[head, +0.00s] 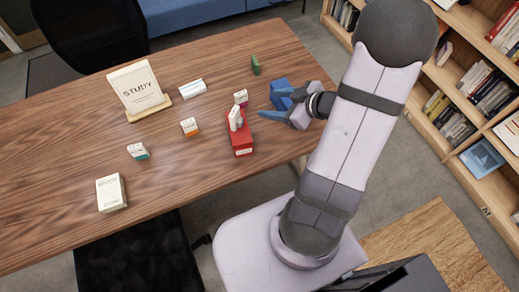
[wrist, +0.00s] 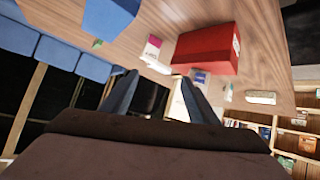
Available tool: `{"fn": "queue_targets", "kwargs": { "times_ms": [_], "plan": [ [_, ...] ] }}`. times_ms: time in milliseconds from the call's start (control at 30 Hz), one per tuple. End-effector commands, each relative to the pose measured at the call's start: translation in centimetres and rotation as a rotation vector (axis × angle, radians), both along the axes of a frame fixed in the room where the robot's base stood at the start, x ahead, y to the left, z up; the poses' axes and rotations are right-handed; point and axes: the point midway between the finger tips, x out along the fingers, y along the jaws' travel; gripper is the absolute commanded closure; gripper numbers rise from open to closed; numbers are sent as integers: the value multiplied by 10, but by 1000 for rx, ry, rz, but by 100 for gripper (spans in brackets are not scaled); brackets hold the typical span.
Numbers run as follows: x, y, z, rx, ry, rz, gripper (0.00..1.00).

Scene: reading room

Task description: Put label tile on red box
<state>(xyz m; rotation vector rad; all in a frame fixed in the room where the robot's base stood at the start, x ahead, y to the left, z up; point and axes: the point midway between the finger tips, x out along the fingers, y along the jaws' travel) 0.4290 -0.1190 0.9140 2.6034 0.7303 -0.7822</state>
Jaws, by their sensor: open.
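A small white piece (head: 236,116), which looks like the label tile, shows at the far end of the red box's top. Whether it rests flat or stands tilted there I cannot tell. In the wrist view a white piece (wrist: 158,67) shows beside the red box's edge, beyond the fingertips. My gripper (head: 270,103) is open, with blue fingers, right of the red box and apart from it; no object shows held between the fingers (wrist: 158,80).
A blue box (head: 281,88) stands close behind my gripper. A pink-and-white box (head: 241,98) stands just beyond the red box. An orange-and-white box (head: 189,127), a white box (head: 193,88) and a STUDY sign (head: 135,88) are farther left.

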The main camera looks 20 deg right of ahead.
Motion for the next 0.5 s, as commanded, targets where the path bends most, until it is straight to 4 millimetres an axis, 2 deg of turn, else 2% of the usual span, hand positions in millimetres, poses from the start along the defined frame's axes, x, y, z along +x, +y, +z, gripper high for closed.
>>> {"fn": "queue_targets", "kwargs": {
  "times_ms": [33,100,233,367,500],
  "plan": [
    [12,-5,1,-68,21,-50,46],
    [23,-17,0,-155,67,-144,46],
    [24,-30,4,-269,182,-328,46],
    [0,-22,6,-310,333,-489,46],
    [-44,13,6,-286,532,-600,46]
  ]
}}
